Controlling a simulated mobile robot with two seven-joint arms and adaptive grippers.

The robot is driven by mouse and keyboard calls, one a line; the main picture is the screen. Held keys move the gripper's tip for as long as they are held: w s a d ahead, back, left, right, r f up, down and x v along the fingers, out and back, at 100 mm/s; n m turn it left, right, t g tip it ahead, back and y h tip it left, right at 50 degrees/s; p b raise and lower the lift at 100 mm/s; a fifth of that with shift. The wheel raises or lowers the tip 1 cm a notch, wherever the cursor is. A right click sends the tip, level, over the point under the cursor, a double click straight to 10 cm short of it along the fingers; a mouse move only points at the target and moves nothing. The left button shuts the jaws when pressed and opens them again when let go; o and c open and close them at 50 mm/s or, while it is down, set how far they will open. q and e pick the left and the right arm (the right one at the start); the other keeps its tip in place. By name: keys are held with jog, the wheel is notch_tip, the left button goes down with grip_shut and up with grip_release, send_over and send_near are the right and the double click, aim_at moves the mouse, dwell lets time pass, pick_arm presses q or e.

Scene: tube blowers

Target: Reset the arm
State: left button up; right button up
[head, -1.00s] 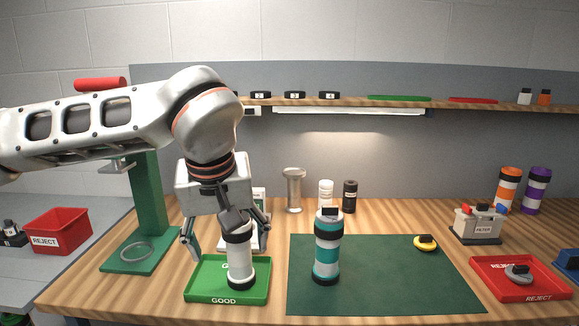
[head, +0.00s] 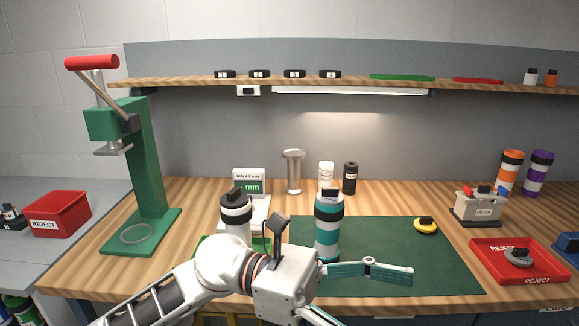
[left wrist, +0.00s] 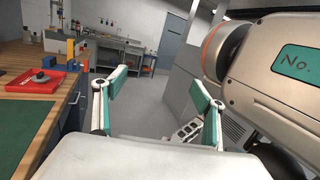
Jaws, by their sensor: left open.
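My left arm crosses the bottom of the head view, low in front of the bench. Its left gripper (head: 370,299) points right, open and empty. The left wrist view shows its two fingers (left wrist: 158,84) spread apart with only floor and room beyond. A white tube with black bands (head: 236,217) stands upright at the green tray (head: 205,243), whose front is hidden by my arm. A teal-and-white tube (head: 328,226) stands on the dark green mat (head: 420,270), behind the gripper. The right gripper is not in view.
A green press (head: 150,165) with a red handle stands at left, near a red reject bin (head: 58,214). The mat's right part is mostly clear.

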pick_arm(q)
jog(key=w+a+f+n+t+h, duration=0.1)
jog(key=w+a+n+t+h, duration=0.2)
jog(key=w+n+t, duration=0.35)
jog(key=w+a+f+n+t+h, duration=0.1)
jog(key=w+a+n+t+h, duration=0.25)
jog(key=n+t, duration=0.6)
jog(key=w+a+f+n+t+y, duration=0.3)
jog(key=a+f+n+t+y, duration=0.4)
jog(key=n, duration=0.5)
jog(key=w+a+f+n+t+y, duration=0.25)
jog(key=w+f+n+y, duration=0.2)
jog(key=f+n, duration=0.55)
jog(key=s+a+f+n+g+y, duration=0.1)
jog(key=s+a+f+n+y, duration=0.15)
jog(key=a+f+n, duration=0.35)
jog(key=s+a+f+n+g+y, duration=0.1)
jog(key=s+a+f+n+y, duration=0.2)
jog(key=f, duration=0.5)
jog(key=s+a+f+n+g+y, duration=0.2)
jog(key=s+a+f+n, duration=0.1)
jog(key=f, duration=0.5)
jog(key=s+a+f+n+g+y, duration=0.2)
jog(key=s+a+f+n+g, duration=0.1)
jog(key=s+f, duration=0.4)
jog(key=shift+s+a+f, duration=0.35)
jog(key=shift+s+a, duration=0.45)
jog(key=shift+a, duration=0.05)
